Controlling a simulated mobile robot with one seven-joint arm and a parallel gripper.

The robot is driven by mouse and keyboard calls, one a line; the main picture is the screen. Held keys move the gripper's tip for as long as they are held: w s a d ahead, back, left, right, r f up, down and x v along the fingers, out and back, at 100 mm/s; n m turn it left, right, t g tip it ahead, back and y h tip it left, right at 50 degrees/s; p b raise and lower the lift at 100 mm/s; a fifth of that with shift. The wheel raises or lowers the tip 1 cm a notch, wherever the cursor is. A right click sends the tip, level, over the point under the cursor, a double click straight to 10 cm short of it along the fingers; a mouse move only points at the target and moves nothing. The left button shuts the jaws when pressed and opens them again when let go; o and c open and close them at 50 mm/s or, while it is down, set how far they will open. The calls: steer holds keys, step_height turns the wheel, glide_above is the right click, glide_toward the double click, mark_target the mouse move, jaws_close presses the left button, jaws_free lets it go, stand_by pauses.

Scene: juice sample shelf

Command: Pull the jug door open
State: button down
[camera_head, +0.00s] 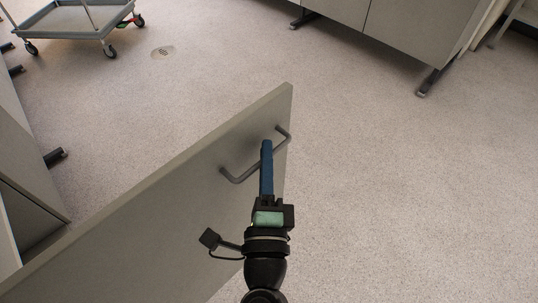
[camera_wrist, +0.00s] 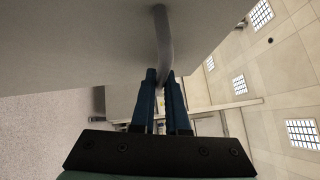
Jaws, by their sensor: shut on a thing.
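The door (camera_head: 170,205) is a grey panel swung out from the cabinet at the left, so it stands open in the head view. A grey bar handle (camera_head: 236,178) is fixed near its free edge. My gripper (camera_head: 267,146) has blue fingers and is shut on the handle. In the wrist view my gripper's fingertips (camera_wrist: 162,78) close around the handle bar (camera_wrist: 162,35), with the door panel (camera_wrist: 80,45) filling the upper left. The jug does not show in either view.
A grey cabinet (camera_head: 18,160) stands at the left, with a dark opening low down. A wheeled cart (camera_head: 75,30) is at the upper left and another cabinet (camera_head: 410,35) at the upper right. The speckled floor (camera_head: 400,200) on the right is clear.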

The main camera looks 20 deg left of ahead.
steer(key=shift+a, duration=0.1)
steer(key=c, duration=0.9)
jaws_free()
steer(key=shift+b+v, duration=3.3)
steer(key=shift+v, duration=3.2)
